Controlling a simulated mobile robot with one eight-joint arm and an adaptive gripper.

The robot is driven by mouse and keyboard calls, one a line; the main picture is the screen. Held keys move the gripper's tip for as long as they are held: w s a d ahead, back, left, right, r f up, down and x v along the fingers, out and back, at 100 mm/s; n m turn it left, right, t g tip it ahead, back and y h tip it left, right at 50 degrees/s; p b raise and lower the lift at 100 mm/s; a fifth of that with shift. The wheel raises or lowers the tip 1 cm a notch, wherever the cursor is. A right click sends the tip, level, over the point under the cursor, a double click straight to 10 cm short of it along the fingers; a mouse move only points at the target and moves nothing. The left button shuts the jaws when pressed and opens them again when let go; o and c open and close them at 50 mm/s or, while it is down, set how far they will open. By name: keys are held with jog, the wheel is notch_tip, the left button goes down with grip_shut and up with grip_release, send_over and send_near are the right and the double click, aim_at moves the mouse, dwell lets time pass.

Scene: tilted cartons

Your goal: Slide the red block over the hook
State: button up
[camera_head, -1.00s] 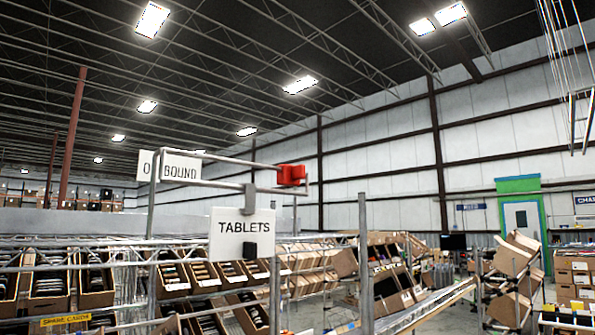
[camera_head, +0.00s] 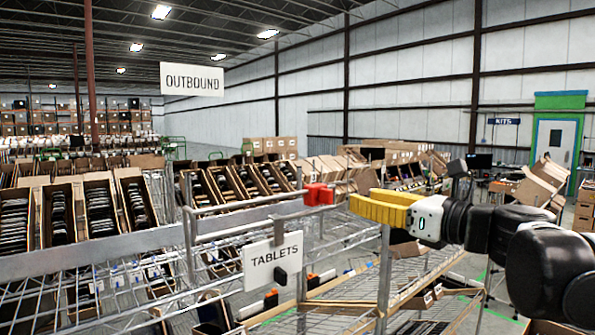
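The red block (camera_head: 319,194) sits near the right end of a grey metal rail (camera_head: 245,201) in the middle of the picture. It appears to be around or against the rail; I cannot tell which. The hook is not clearly distinguishable from the rail's end. My gripper (camera_head: 360,200) enters from the right with its yellow fingers pointing left. The fingertips are a short way right of the red block, with a visible gap. The fingers lie close together in this view, so I cannot tell whether they are open.
A white TABLETS sign (camera_head: 274,258) hangs below the rail from a grey clip (camera_head: 289,207). A metal post (camera_head: 384,285) stands below my gripper. Wire shelving (camera_head: 100,290) fills the lower left. Cartons on tilted racks stand behind.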

aim_at(320, 187)
jog(key=p+x, duration=0.1)
jog(key=x, duration=0.9)
jog(key=shift+w+a, duration=0.25)
jog(key=shift+w, duration=0.1)
jog(key=shift+s+r, duration=0.1)
grip_shut()
